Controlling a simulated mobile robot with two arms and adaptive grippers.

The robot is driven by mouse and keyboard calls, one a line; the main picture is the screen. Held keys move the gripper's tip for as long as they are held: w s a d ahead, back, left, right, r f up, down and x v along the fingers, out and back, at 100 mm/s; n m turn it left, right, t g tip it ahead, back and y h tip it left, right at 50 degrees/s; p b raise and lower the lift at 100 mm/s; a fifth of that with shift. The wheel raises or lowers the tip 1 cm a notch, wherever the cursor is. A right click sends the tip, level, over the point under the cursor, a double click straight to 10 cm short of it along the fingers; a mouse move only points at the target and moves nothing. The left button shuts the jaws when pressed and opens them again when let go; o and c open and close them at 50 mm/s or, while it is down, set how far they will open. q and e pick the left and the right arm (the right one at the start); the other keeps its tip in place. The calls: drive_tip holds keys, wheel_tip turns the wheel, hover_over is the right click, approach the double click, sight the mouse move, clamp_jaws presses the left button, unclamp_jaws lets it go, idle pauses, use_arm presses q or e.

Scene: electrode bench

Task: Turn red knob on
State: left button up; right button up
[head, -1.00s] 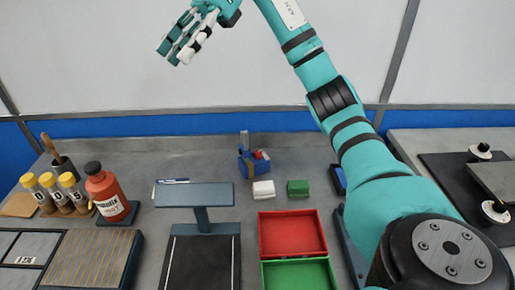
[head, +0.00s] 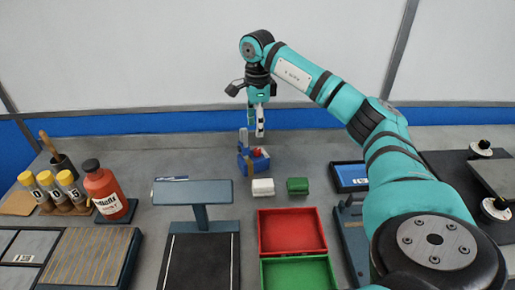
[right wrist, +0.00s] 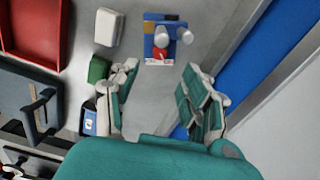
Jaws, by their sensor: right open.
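The red knob (head: 257,153) sits on a small blue device (head: 246,166) near the back of the bench. In the right wrist view the red knob (right wrist: 158,54) is on the near end of the blue device (right wrist: 149,28), beside pale cylinders that partly cover the device. My right gripper (head: 260,130) points down above and slightly behind the device. In the right wrist view its fingers (right wrist: 160,98) are spread apart with nothing between them, and the knob lies beyond the gap. My left gripper is not in view.
A white block (head: 263,187) and a green block (head: 297,186) lie just in front of the device. A red tray (head: 328,246) and a dark stand (head: 223,192) are nearer. A red bottle (head: 104,190) stands left. The back wall is close behind the gripper.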

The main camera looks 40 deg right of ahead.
sight(257, 149)
wheel_tip(257, 149, down, 9)
drive_tip(key=shift+r, duration=0.1)
idle(0.3)
